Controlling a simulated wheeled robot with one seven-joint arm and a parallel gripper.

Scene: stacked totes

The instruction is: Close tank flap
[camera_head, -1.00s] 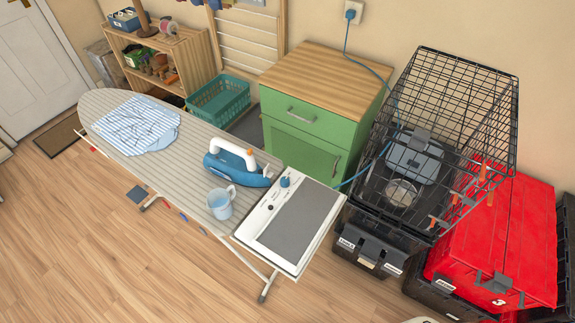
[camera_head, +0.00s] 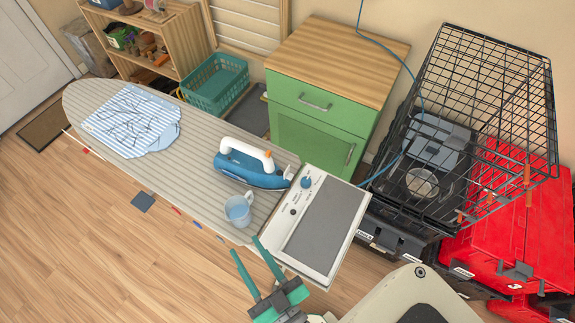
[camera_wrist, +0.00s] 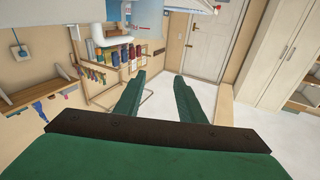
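The blue and white iron (camera_head: 249,168) lies on the striped ironing board (camera_head: 195,165), left of the white and grey steam base (camera_head: 318,224). A small grey-white piece sticks up at the iron's right end; I cannot tell whether it is the tank flap, and the flap's state is too small to tell. My gripper (camera_head: 248,250) has green fingers, which are apart and empty. It is at the front edge of the board, below the light blue cup (camera_head: 238,209) in the picture and well short of the iron. Both fingers also show in the wrist view (camera_wrist: 158,88).
The cup stands between my gripper and the iron. A folded striped cloth (camera_head: 133,119) lies on the board's left. A green cabinet (camera_head: 325,98) stands behind. A black wire crate (camera_head: 475,120) sits at the right beside red totes (camera_head: 510,235).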

